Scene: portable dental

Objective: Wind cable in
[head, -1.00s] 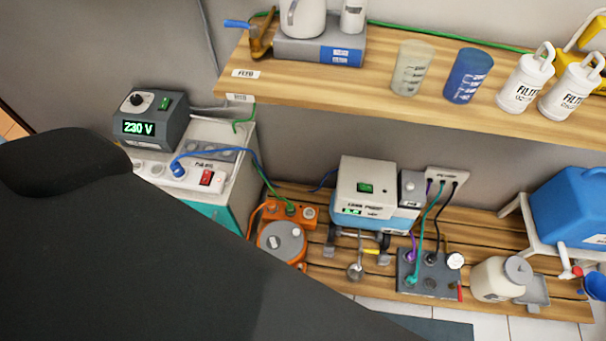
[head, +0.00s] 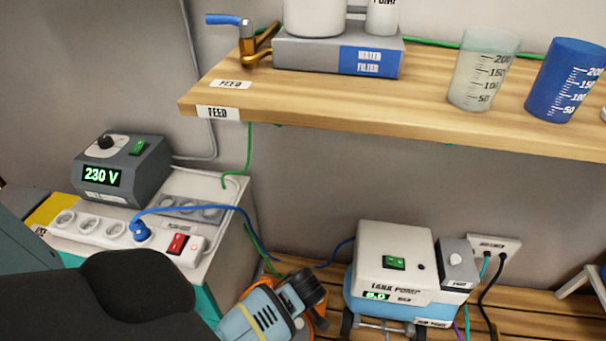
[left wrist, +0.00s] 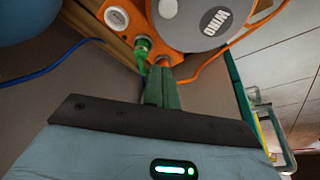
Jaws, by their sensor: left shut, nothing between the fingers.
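The orange cable reel (left wrist: 130,28) shows at the top of the left wrist view. It has a grey disc (left wrist: 190,20) marked WIND, and an orange cable (left wrist: 235,42) runs off to the right. A green plug (left wrist: 143,48) sits in the reel's base next to a white round part (left wrist: 116,18). My left gripper (left wrist: 161,72) is shut and empty, its green fingers pointing at the reel just below the disc; I cannot tell whether they touch it. In the head view my left arm hides most of the reel, and the fingertips are hidden. My right gripper is not in view.
A blue cable (head: 190,209) runs from the power strip (head: 88,226) below the 230 V box (head: 118,175). The tank pump (head: 392,270) stands right of my left wrist. A wooden shelf (head: 420,105) overhangs behind, holding a water filter (head: 335,55) and measuring cups.

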